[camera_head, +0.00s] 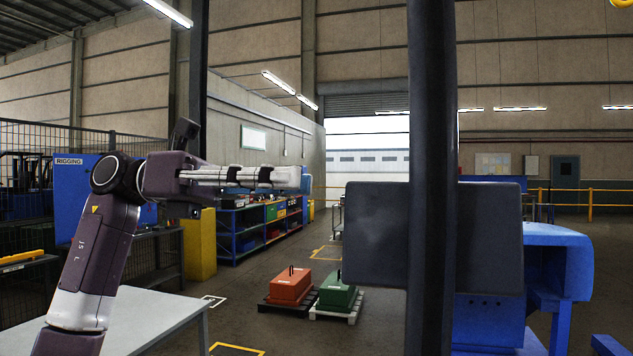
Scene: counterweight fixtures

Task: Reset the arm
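My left arm rises from the lower left, and its dark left gripper (188,170) is at the left of the view, level and facing right. A pale bar with dark bands (255,175) runs right from the gripper, in line with it. I cannot tell whether the gripper touches this bar, or how its fingers stand. A dark post (432,90) with a broad dark plate (375,240) stands in front, right of centre. It hides part of a blue fixture (553,262) at the right. My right gripper is not in view.
A pale table (150,312) lies below my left arm. An orange weight block (291,284) and a green one (338,292) sit on pallets on the floor. Blue shelving (240,238) and a yellow cabinet (200,245) stand behind. Floor around the pallets is clear.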

